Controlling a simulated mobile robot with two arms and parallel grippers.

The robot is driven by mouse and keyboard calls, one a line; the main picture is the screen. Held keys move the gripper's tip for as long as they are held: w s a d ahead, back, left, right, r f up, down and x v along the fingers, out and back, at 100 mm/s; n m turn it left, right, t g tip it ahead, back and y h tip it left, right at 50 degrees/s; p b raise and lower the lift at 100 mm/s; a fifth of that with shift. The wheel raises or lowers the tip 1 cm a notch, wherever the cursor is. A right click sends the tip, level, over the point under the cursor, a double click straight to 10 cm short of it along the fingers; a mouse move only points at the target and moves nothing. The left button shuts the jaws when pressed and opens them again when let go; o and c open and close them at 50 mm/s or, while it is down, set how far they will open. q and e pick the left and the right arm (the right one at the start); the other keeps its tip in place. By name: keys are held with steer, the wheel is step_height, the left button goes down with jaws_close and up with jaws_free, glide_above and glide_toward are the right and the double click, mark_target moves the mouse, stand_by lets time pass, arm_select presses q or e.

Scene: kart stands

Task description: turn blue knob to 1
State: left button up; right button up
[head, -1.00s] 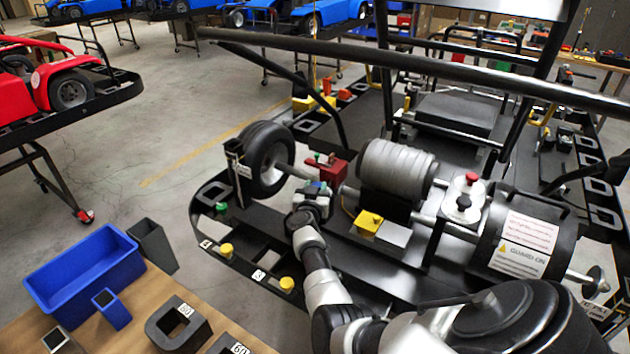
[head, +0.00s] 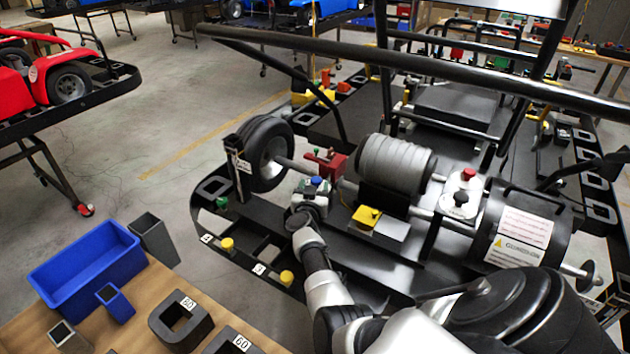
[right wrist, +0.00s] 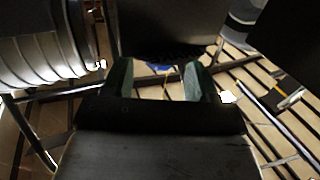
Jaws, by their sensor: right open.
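The blue knob (head: 316,181) shows as a small blue spot on the kart stand, just beyond my right gripper. My right gripper (head: 313,188) is at the near side of the stand, between the wheel and the finned motor, with its fingers close around or just short of the knob. In the right wrist view the gripper (right wrist: 163,80) is open, with its two greenish fingers apart. A bit of blue, likely the knob (right wrist: 158,67), shows between them. Whether the fingers touch it I cannot tell. The knob's marks are hidden. My left gripper is not in view.
Beside the gripper are a red block (head: 327,163), a black wheel (head: 264,154) and the finned motor (head: 394,168). A yellow button (head: 367,216) is to the right. A long black bar (head: 400,68) crosses above. A wooden table with a blue bin (head: 84,272) is at lower left.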

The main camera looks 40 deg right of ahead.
steer(key=p+v, duration=0.5)
steer(key=v, duration=0.4)
steer(key=shift+r, duration=0.1)
